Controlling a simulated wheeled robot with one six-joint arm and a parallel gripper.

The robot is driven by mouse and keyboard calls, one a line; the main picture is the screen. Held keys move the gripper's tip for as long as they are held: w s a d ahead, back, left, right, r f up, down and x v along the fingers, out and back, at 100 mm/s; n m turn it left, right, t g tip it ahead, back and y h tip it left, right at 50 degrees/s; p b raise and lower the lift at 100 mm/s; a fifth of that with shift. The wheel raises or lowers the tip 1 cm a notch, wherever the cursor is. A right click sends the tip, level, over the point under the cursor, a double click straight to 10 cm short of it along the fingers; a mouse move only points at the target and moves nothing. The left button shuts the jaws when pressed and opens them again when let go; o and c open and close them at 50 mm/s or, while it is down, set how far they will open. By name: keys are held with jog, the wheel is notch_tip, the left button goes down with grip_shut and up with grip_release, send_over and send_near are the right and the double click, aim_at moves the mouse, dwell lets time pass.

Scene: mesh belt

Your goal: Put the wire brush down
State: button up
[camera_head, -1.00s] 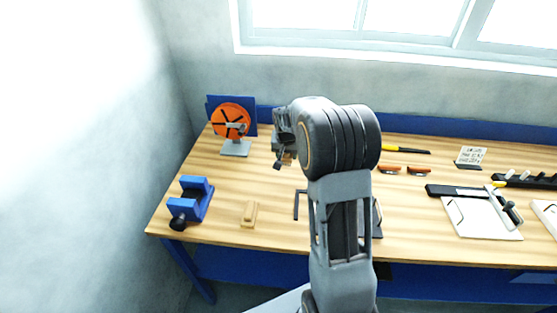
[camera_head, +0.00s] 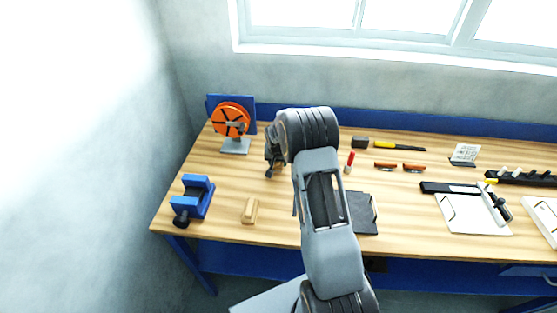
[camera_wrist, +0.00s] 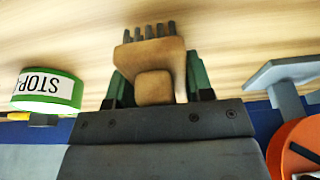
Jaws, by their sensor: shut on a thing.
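My gripper (camera_wrist: 155,90) is shut on the wire brush (camera_wrist: 152,60), which has a tan wooden body and dark bristles at its far end. The green fingers grip the wood from both sides. In the head view my gripper (camera_head: 273,166) is above the left half of the workbench (camera_head: 235,180), right of the orange disc. The brush is hidden or too small to make out there. In the wrist view the bristles point towards the wooden bench top. I cannot tell if they touch it.
The orange disc on a stand (camera_head: 230,120) is at back left, a blue vise (camera_head: 193,198) at front left. A wooden block (camera_head: 250,211) lies near the front edge. A green roll marked STOP (camera_wrist: 48,90) is left in the wrist view. Bare wood lies between vise and gripper.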

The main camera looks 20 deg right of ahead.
jog(key=shift+f, duration=0.15)
jog(key=shift+f+b, duration=0.35)
jog(key=shift+b, duration=0.25)
jog(key=shift+f, duration=0.15)
jog(key=o, duration=1.2)
